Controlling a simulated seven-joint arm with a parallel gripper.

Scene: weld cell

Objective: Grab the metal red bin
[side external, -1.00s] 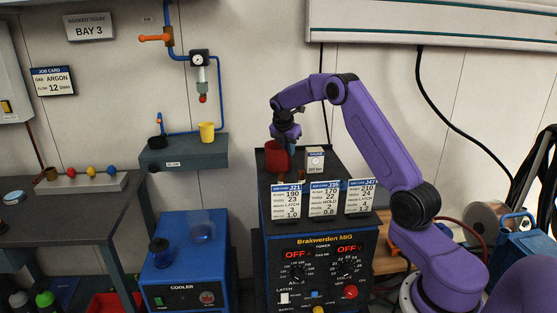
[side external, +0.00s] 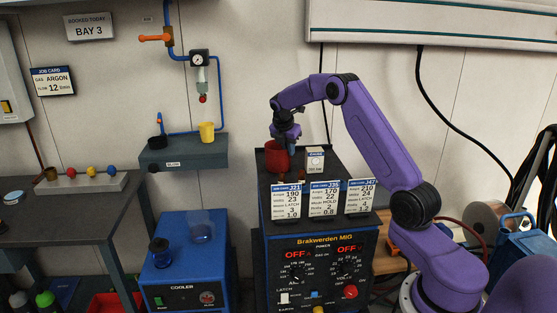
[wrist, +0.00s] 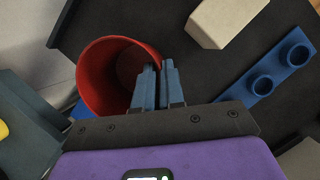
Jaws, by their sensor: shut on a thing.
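The red bin (side external: 277,157) stands on the dark top of the welding machine, near its left side. In the wrist view the red bin (wrist: 100,72) shows its open mouth and hollow inside. My gripper (side external: 283,140) reaches down to the bin from above. In the wrist view my gripper (wrist: 158,80) has its blue fingers close together at the bin's right wall, one inside the rim and one outside. It is shut on that wall. The bin's base is hard to make out, so I cannot tell whether it touches the machine top.
A small pale box (side external: 315,158) stands just right of the bin. Job cards (side external: 324,199) line the front of the welder (side external: 318,262). A blue piece with two round sockets (wrist: 277,70) lies near the box. A yellow cup (side external: 207,132) stands on the wall shelf.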

